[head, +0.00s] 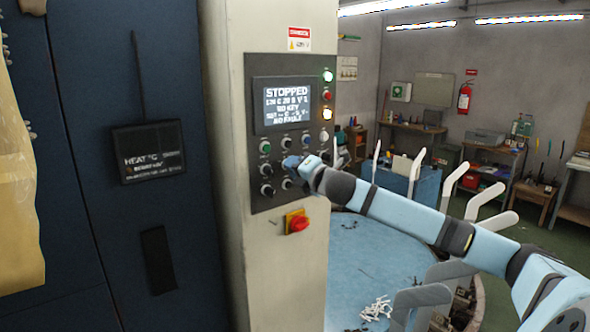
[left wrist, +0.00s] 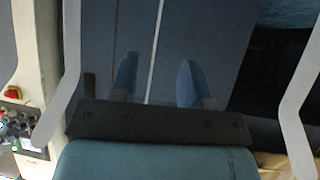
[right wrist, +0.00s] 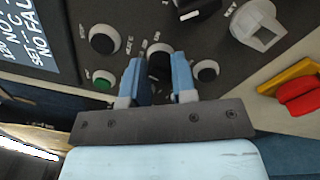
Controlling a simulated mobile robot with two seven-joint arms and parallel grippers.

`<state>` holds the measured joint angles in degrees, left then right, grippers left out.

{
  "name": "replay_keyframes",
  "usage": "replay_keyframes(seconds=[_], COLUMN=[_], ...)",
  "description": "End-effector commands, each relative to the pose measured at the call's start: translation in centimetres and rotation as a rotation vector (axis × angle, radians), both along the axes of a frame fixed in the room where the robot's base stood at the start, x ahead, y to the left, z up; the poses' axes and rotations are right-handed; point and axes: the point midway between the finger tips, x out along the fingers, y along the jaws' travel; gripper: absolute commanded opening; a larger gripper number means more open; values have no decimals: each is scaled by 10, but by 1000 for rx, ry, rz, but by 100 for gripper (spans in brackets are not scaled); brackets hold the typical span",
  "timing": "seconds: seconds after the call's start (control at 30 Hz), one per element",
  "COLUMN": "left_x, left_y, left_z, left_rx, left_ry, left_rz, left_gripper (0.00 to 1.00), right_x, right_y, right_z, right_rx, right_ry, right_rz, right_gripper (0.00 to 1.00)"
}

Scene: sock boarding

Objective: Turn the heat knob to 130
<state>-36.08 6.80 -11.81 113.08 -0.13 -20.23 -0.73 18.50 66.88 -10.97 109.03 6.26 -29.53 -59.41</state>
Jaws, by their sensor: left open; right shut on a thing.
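The grey control panel (head: 290,140) on the machine column carries several knobs and buttons. My right gripper (head: 294,163) is at the panel's lower middle. In the right wrist view its two blue fingers (right wrist: 158,78) are shut on a black knob (right wrist: 158,62), one finger on each side. The knob's label and pointer are too hidden to read. My left gripper (left wrist: 157,80) is open and empty, and shows only in the left wrist view.
The panel screen (head: 287,105) reads STOPPED. Round knobs (right wrist: 103,39), a green button (right wrist: 103,80) and a grey key switch (right wrist: 258,24) surround my right fingers. A red stop knob on yellow (head: 298,222) sits below the panel. White sock boards (head: 458,178) stand over the round blue table.

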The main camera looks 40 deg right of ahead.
Motion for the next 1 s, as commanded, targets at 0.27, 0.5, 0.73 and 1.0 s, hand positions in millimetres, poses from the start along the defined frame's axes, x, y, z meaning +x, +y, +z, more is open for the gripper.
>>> replay_keyframes(seconds=[0.27,0.5,0.73,1.0], left_x=[0,0,3,5], left_y=[3,2,1,-1], left_z=[-1,0,2,4], left_rx=[12,13,7,1], left_ry=[-5,-7,-11,-15], left_rz=[-12,-13,-10,-4], left_gripper=[43,43,43,43], right_x=[0,0,0,0], right_y=[1,1,1,1], right_z=[-1,-2,-1,-1], right_rx=[263,482,650,767], right_ry=[-30,-53,-73,-85], right_rz=[1,0,1,1], right_gripper=[2,2,2,2])
